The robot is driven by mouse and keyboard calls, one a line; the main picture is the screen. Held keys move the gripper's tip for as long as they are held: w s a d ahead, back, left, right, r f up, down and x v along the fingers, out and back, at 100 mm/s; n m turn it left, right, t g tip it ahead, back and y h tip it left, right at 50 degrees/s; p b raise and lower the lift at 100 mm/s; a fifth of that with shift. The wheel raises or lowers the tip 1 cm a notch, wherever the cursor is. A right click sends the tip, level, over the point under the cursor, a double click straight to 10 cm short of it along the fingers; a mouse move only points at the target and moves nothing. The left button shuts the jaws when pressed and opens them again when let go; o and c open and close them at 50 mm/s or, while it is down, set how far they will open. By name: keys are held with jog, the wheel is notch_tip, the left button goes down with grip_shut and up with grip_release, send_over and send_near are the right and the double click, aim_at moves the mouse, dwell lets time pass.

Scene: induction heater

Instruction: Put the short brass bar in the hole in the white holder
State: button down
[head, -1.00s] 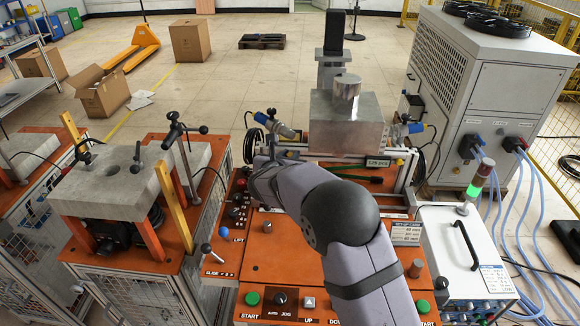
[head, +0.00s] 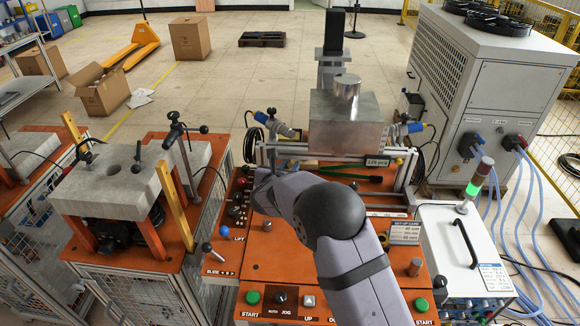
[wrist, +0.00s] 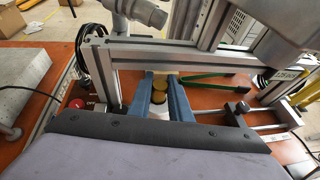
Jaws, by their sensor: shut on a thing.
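In the wrist view my gripper (wrist: 160,78) has two blue fingers, shut on the brass bar (wrist: 159,96), whose round top shows between them. A white surface, likely the white holder (wrist: 161,113), shows just below the bar between the fingers. Whether the bar is in its hole or above it cannot be told. In the head view my grey arm crosses the orange bench and hides the fingers, the bar and the holder.
A metal rail frame (wrist: 160,52) stands just beyond the fingers. A green-handled tool (head: 345,177) lies on the orange bench (head: 290,255). A metal block (head: 345,120) stands behind.

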jog(key=shift+s+f+b, duration=0.2)
jog(key=shift+f+b, duration=0.6)
jog(key=c, duration=1.6)
grip_release()
jog(key=shift+f, duration=0.15)
jog(key=shift+c, duration=0.2)
jog(key=shift+w+r+p, duration=0.1)
jog(key=shift+r+p, duration=0.65)
jog(key=shift+p, duration=0.35)
jog(key=shift+s+a+b, duration=0.1)
jog(key=shift+s+b, duration=0.15)
jog(key=shift+b, duration=0.05)
jog(key=b+v, duration=0.3)
jog(key=v, duration=0.8)
jog(key=shift+r+b, duration=0.3)
jog(key=shift+r, duration=0.2)
jog(key=shift+s, duration=0.1)
